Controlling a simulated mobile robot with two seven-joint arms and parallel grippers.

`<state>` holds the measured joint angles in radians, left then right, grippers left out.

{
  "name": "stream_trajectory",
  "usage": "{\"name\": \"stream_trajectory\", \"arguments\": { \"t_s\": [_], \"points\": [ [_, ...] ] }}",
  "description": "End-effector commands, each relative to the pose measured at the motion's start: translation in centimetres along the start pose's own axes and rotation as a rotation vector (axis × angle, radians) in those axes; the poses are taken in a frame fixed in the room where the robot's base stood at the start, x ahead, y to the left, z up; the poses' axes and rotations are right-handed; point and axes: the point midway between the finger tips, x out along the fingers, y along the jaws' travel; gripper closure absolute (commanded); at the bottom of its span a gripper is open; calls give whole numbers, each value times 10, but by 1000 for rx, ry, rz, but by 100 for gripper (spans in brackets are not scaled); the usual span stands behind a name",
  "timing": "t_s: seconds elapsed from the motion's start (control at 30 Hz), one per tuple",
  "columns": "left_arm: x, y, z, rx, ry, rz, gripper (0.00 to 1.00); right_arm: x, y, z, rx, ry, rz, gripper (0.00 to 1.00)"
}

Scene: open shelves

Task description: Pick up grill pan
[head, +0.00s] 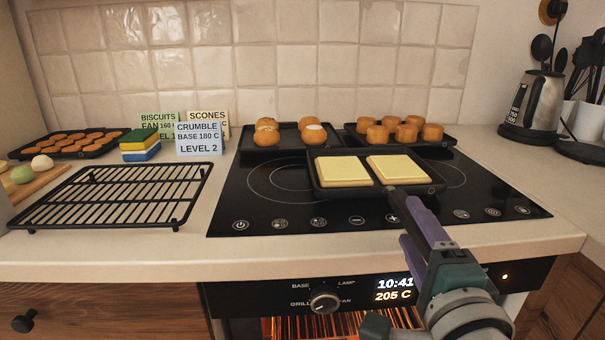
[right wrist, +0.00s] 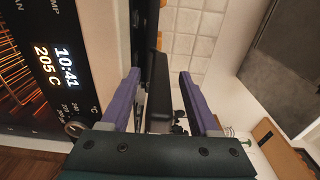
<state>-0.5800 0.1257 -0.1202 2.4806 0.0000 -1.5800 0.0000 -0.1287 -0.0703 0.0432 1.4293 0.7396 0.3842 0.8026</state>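The dark grill pan (head: 350,192) sits on the front of the black hob, with two pale yellow square slabs (head: 343,170) lying in it. My right gripper (head: 403,213) is at the pan's front edge, right of its middle, reaching in from the front. In the right wrist view its two purple fingers (right wrist: 162,100) are spread apart. A dark part of the pan (right wrist: 157,88) shows between them, with a gap visible towards the right finger. Whether it is the rim or a handle is hard to tell. My left gripper is not in view.
Two dark trays with brown baked pieces (head: 405,132) stand behind the pan on the hob (head: 265,215). A wire rack (head: 110,195), label cards (head: 200,140) and sponges (head: 139,146) are at left. A kettle (head: 535,105) stands at right. The lit oven (head: 345,322) is below.

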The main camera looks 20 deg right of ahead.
Motion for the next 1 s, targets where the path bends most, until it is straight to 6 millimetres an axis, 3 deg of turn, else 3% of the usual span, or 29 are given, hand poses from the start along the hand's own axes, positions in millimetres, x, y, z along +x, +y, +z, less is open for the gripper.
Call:
{"name": "stream_trajectory", "arguments": {
  "t_s": [0.07, 0.53, 1.0],
  "points": [
    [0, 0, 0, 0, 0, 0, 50, 0, 0, 0, 0, 0, 0, 48],
    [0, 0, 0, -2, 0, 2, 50, 0, 0, 0, 0, 0, 0, 100],
    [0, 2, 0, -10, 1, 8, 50, 0, 0, 0, 0, 0, -1, 100]
  ]
}}
